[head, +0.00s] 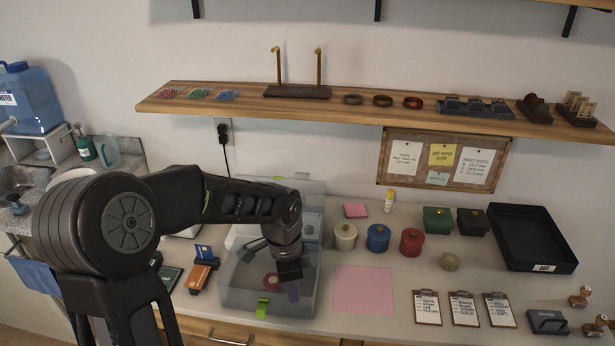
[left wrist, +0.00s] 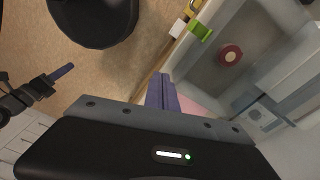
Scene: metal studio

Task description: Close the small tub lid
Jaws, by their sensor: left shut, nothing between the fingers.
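The small tub (head: 235,298) is a translucent grey box with a green latch (head: 262,307) on its front, standing on the counter. Its lid (head: 310,187) stands raised at the back, partly hidden by my left arm. A dark red round piece with a pale centre (left wrist: 230,54) lies inside the tub. My left gripper (head: 293,291) is shut and empty, with its purple fingers over the tub's front right area in the head view. In the left wrist view the fingers (left wrist: 160,93) are together, beside the tub's wall. What looks like my right gripper (left wrist: 60,72) shows at the left edge there.
A card holder (head: 200,275) stands left of the tub. A pink sheet (head: 363,290) lies to the right. White, blue and red lidded pots (head: 378,238) stand behind it. A wooden shelf (head: 350,113) hangs above. Clipboards (head: 464,309) lie farther right.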

